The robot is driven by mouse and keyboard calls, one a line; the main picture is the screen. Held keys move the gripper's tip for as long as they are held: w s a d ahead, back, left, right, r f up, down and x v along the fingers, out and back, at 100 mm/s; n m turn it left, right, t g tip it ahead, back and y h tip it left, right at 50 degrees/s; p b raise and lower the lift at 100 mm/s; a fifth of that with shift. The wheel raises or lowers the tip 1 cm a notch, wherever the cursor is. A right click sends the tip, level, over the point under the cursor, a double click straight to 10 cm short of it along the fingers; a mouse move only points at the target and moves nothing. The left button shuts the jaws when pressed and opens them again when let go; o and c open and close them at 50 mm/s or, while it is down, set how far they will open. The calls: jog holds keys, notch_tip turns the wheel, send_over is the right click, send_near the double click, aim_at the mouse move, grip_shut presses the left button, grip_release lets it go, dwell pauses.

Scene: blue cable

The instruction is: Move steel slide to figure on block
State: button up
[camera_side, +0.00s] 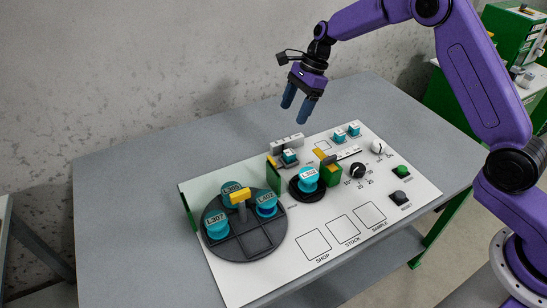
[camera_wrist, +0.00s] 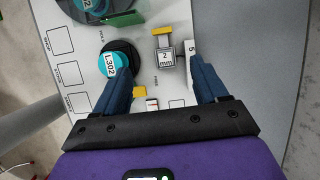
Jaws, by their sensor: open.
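My gripper (camera_side: 295,111) is open and empty, fingers pointing down, above the back part of the white panel. In the wrist view its fingers (camera_wrist: 163,62) lie either side of a small block (camera_wrist: 165,58) marked "2 mm", with a yellow piece at its end. A pale grey bar (camera_side: 286,143), which may be the steel slide, lies just behind the block. In the wrist view the bar (camera_wrist: 191,53) shows a "5", partly hidden by the right finger. Nothing is held.
A dark round tray (camera_side: 247,246) carries several teal labelled pieces at the left. Teal piece L302 (camera_side: 308,176) stands on a black disc. A black dial (camera_side: 357,171), white knob (camera_side: 378,146) and green button (camera_side: 402,171) are at the right. The table behind the panel is clear.

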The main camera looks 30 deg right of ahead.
send_near(272, 160)
jog(key=x, duration=0.9)
